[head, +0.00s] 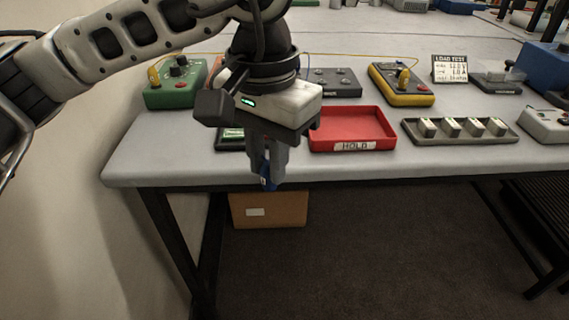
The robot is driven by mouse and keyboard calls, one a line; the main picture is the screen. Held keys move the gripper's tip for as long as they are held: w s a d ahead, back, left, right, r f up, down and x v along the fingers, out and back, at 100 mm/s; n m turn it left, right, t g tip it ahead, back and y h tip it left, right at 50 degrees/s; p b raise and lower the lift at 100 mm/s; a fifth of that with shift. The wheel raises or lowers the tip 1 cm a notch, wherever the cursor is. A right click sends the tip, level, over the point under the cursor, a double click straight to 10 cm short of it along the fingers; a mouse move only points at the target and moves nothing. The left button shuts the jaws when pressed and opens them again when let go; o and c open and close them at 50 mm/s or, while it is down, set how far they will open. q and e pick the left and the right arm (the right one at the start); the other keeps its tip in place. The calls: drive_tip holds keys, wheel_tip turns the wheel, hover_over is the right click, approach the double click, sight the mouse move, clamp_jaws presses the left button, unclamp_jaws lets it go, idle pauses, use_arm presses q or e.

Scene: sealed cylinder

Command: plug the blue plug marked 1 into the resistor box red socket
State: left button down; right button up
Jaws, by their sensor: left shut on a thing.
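My left gripper (268,170) points down in front of the table's front edge, shut on a small blue plug (268,184). The plug shows below the fingertips; any mark on it is too small to read. No label names the resistor box. A green box (160,97) at the left of the table has dark knobs, a yellow plug and a red spot that may be a socket. A yellow-edged meter (400,96) also has a yellow plug and a red spot. A dark box (338,86) is partly behind my gripper. My right gripper is out of view.
A red tray (384,132) marked HOLD sits right of my gripper. A grey tray (460,139) with several pale blocks is further right. A yellow cable (345,56) crosses the table behind my arm. A cardboard box (285,213) stands under the table.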

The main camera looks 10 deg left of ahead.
use_arm(q)
drive_tip(key=w+d+n, duration=0.4)
drive_tip(key=w+d, duration=0.2)
drive_tip(key=d, duration=0.4)
drive_tip(key=shift+w+n, duration=0.3)
drive_tip(key=shift+w, duration=0.05)
